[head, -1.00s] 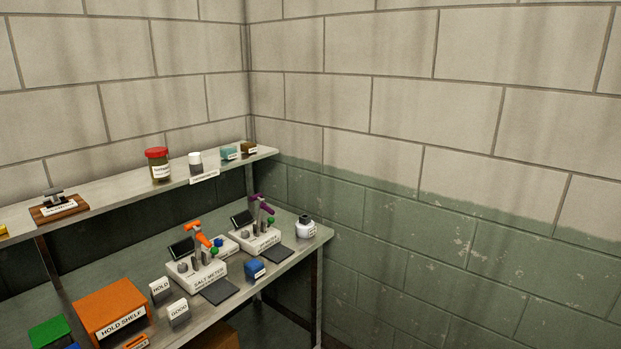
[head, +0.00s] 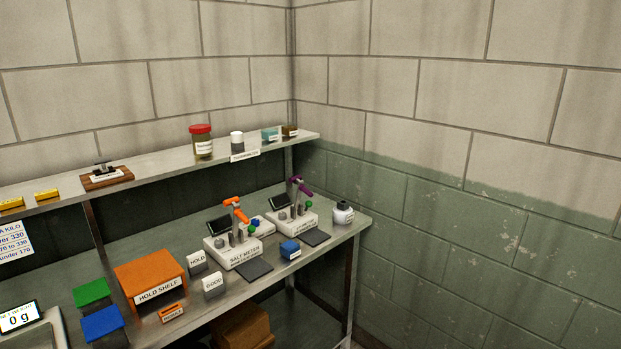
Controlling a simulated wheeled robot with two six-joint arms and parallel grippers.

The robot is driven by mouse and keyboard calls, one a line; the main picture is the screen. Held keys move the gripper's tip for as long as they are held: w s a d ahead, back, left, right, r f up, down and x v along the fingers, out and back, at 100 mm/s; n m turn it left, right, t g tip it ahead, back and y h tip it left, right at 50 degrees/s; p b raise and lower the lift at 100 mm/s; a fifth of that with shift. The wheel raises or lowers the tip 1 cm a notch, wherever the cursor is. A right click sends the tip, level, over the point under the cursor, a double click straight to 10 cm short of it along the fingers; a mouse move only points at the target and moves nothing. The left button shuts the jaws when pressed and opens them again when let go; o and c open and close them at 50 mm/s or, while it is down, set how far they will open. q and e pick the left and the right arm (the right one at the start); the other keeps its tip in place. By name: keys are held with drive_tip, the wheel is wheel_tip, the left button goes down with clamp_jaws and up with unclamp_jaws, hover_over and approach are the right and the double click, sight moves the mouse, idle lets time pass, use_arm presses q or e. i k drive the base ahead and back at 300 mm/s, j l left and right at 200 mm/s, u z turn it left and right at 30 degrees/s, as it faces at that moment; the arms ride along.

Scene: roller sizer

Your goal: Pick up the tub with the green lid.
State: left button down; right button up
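A tub with a green lid (head: 91,292) stands on the workbench at the lower left in the head view. Its dark body shows below the lid. A tub with a blue lid (head: 103,323) stands close in front of it, slightly to the right, and hides part of its front. Neither of my grippers is in view.
An orange box labelled HOLD SHELF (head: 150,280) stands right of the tubs. A scale display reading 0 g (head: 19,316) is at their left. Two meters, including the SALT METER (head: 233,251), stand further right. A raised shelf (head: 150,170) runs above the bench.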

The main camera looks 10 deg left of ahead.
sight(91, 298)
drive_tip(key=u, duration=1.55)
drive_tip(key=i+j+z, duration=0.1)
drive_tip(key=i+z, duration=0.2)
drive_tip(key=i+j+z, duration=0.15)
drive_tip(key=i+z, duration=0.15)
